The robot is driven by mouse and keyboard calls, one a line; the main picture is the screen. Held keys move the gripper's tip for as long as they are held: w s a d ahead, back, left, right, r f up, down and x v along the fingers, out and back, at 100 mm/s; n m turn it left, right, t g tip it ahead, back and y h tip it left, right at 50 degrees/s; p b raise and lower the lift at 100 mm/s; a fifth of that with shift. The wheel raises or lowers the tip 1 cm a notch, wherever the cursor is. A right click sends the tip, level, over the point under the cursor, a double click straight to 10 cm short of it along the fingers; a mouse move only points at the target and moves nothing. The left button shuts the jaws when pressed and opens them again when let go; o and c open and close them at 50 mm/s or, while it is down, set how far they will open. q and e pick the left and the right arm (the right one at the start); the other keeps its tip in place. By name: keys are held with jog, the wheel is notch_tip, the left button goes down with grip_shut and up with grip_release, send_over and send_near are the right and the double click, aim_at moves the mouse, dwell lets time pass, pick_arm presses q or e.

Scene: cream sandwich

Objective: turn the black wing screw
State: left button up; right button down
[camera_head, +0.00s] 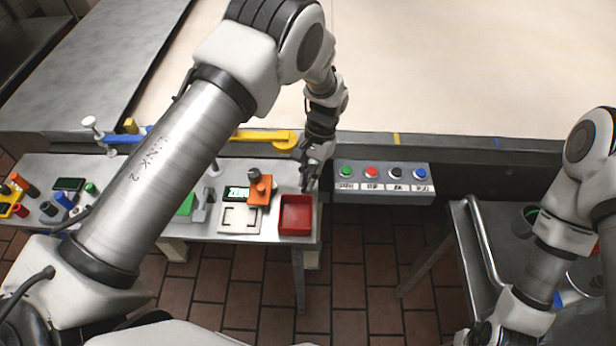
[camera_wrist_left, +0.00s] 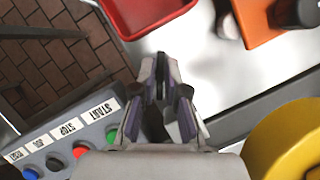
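I cannot make out the black wing screw for certain in either view. My left gripper (camera_head: 309,185) points down at the right end of the steel side table, beside the yellow guide arm (camera_head: 262,136) and just behind the red tray (camera_head: 297,214). The yellow part (camera_wrist_left: 290,140) lies at the lower right of that view. My right gripper is out of view; only its arm shows.
A grey button box (camera_head: 382,188) with green, red, black and blue buttons is right of the left gripper; it also shows in the left wrist view (camera_wrist_left: 100,130). An orange block (camera_head: 259,187) stands left of the red tray. The conveyor belt (camera_head: 450,70) is clear behind.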

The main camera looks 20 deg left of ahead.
pick_arm(q)
jog(key=shift+o, duration=0.4)
jog(key=v, duration=1.2)
jog(key=shift+w, duration=0.2)
jog(key=shift+s+f, duration=0.1)
jog(key=shift+f, duration=0.1)
